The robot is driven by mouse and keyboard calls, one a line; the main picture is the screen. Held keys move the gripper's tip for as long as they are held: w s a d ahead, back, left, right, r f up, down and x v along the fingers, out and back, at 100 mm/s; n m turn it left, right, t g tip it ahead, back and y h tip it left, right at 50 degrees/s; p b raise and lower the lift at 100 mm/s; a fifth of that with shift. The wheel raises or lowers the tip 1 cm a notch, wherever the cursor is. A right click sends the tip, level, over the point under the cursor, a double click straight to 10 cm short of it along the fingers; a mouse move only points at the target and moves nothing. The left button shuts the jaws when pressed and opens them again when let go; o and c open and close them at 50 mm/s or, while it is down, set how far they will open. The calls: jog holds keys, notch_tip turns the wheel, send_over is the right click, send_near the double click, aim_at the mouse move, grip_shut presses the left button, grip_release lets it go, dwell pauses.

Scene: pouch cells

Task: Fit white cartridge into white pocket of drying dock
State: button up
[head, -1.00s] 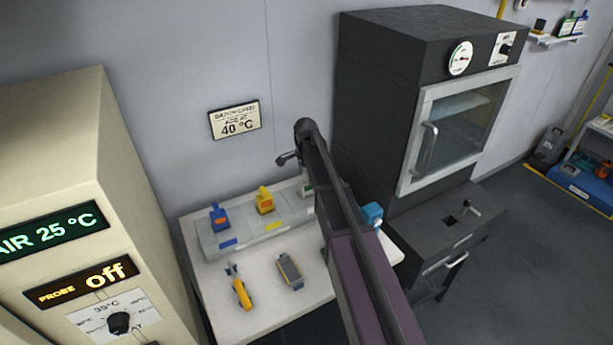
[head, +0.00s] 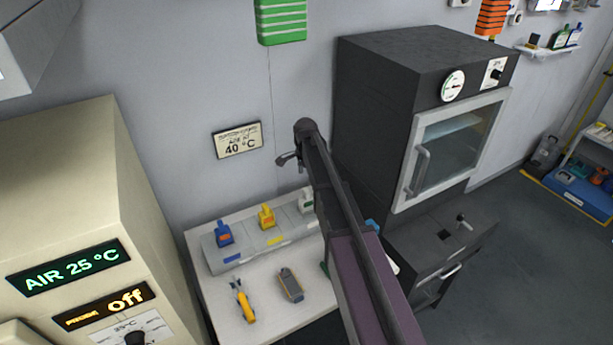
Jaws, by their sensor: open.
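The grey drying dock (head: 232,262) lies along the back of the white table. A blue cartridge (head: 224,234) and a yellow cartridge (head: 266,217) stand upright in it, with blue and yellow marks on its front. A white cartridge (head: 306,201) shows at the dock's right part, against the left edge of my arm. Its base and its pocket are too small and partly covered to tell how it sits. My arm crosses the view from the lower right up to a dark joint above the dock.
A yellow-handled tool (head: 245,305) and a grey handheld device (head: 290,285) lie on the table (head: 265,325). A beige cabinet (head: 60,200) stands at left, a black oven (head: 385,120) at right. A green rack (head: 281,20) is on the wall. A small green thing peeks beside my arm.

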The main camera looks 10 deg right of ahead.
jog(key=shift+r, duration=0.45)
jog(key=shift+s, duration=0.1)
dwell(0.4)
jog(key=s+n, duration=1.4)
jog(key=s, duration=1.5)
jog(key=shift+d, duration=0.25)
notch_tip(320, 180, down, 2)
jog(key=shift+b, duration=0.75)
